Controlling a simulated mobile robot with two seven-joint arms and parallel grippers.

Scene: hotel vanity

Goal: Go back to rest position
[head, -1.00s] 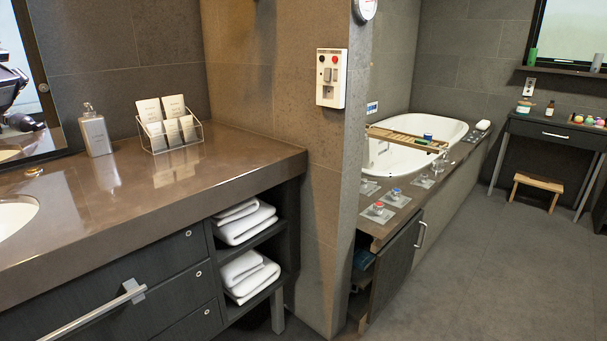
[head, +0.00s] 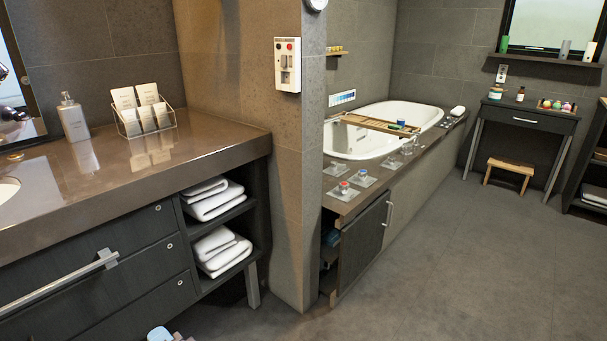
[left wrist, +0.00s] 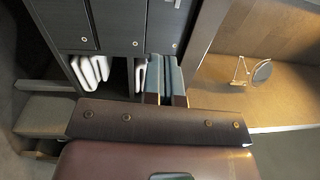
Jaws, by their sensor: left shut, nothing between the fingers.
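My left gripper (head: 160,334) shows only as a small pale blue and white piece at the bottom edge of the head view. It is in front of the dark vanity drawers and below the shelf of white towels (head: 221,248). In the left wrist view its two blue-grey fingers (left wrist: 166,78) are close together and shut, with nothing held. My right gripper is in neither view.
The brown vanity counter (head: 215,140) carries a soap bottle (head: 73,118) and a card rack (head: 142,110). A wall corner separates it from the bathtub (head: 375,130). A cabinet door (head: 362,240) stands below the tub ledge. Grey floor (head: 440,270) is clear at right.

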